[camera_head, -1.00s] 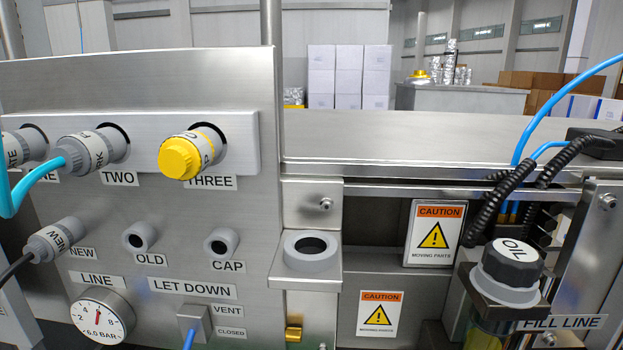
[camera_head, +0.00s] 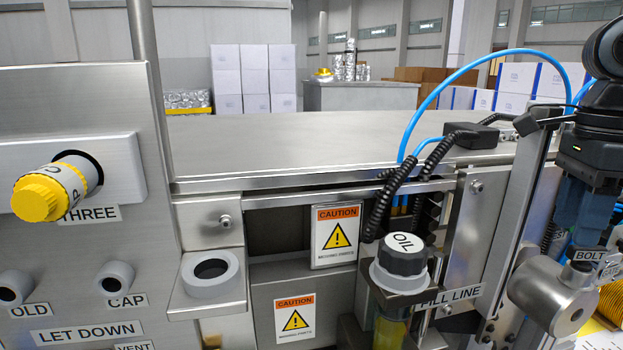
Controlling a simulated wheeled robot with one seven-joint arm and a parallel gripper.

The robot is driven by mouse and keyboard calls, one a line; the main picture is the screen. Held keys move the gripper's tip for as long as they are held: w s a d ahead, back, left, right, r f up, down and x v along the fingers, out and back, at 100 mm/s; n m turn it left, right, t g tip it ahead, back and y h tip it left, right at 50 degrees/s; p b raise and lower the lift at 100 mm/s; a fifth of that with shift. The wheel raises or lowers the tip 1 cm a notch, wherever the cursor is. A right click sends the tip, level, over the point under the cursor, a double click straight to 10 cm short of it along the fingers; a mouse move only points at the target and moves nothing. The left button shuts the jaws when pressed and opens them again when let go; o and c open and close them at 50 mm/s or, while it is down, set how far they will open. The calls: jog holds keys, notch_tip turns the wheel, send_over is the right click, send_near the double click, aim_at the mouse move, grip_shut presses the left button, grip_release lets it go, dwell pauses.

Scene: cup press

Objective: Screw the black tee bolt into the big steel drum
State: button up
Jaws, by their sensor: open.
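A steel drum-like cylinder (camera_head: 548,292) is at the lower right, lying on its side with its round end toward the right. A BOLT label (camera_head: 590,255) shows just above its right end, with a small dark round part beside it. I cannot make out the black tee bolt clearly. My gripper (camera_head: 580,228) points down at the right edge, above and slightly right of the cylinder. Its blue-grey jaws are seen edge-on, with nothing visible held. The right picture edge cuts off part of the arm.
A black OIL cap (camera_head: 403,254) and a sloped steel post (camera_head: 510,220) stand left of the cylinder. A blue hose (camera_head: 462,72) and black coiled cables arch above. A steel panel with a yellow-capped plug (camera_head: 50,190) is at left.

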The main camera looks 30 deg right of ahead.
notch_tip(320, 180, up, 6)
jog(key=d, duration=0.2)
jog(key=shift+d+m, duration=0.25)
jog(key=shift+m, duration=0.15)
